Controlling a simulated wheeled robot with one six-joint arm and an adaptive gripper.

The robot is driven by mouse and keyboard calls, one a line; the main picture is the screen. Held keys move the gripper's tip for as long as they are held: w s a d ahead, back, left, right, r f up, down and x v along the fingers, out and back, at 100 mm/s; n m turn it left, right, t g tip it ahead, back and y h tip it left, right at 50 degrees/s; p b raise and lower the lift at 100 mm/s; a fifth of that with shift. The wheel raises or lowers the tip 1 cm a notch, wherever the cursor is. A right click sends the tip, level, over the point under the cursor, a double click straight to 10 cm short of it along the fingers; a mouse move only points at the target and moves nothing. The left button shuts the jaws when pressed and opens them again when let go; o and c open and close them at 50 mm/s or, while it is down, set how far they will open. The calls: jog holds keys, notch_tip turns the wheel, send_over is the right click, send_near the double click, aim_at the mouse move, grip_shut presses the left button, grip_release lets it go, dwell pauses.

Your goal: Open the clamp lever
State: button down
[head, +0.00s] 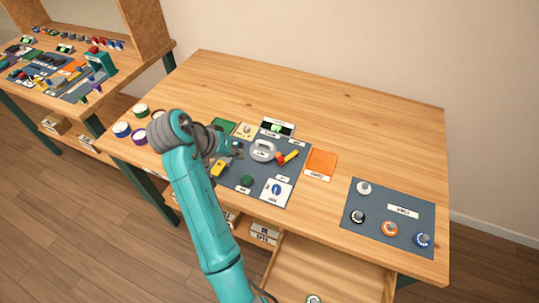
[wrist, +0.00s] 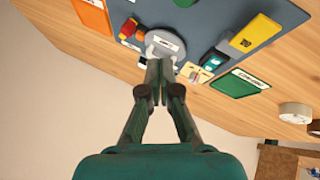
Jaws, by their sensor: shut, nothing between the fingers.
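A grey rounded device (head: 263,150) with a white label stands on the dark mat, and it also shows in the wrist view (wrist: 166,44). Right of it in the head view is a red and yellow lever-like part (head: 288,157), seen in the wrist view (wrist: 131,30) at the device's left. Another yellow part (head: 218,169) lies on the mat's left side, and it shows in the wrist view (wrist: 255,34). I cannot tell for sure which is the clamp lever. My gripper (wrist: 159,66) is shut and empty, its fingertips in front of the grey device; contact is unclear.
An orange panel (head: 321,164) lies right of the mat. A second mat (head: 375,225) holds several knobs. A small display box (head: 278,127) stands behind the grey device. Several round pieces sit at the table's left end. The back right of the tabletop (head: 380,125) is clear.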

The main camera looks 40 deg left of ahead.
aim_at(289, 156)
jog(key=x, duration=1)
jog(key=shift+d+f, duration=0.1)
jog(key=shift+w+d, duration=0.75)
jog(key=shift+d, duration=0.2)
jog(key=shift+w+d, duration=0.5)
jog(key=shift+d, duration=0.1)
jog(key=shift+d, duration=0.1)
jog(key=shift+d+n, duration=0.25)
jog(key=shift+n, duration=0.05)
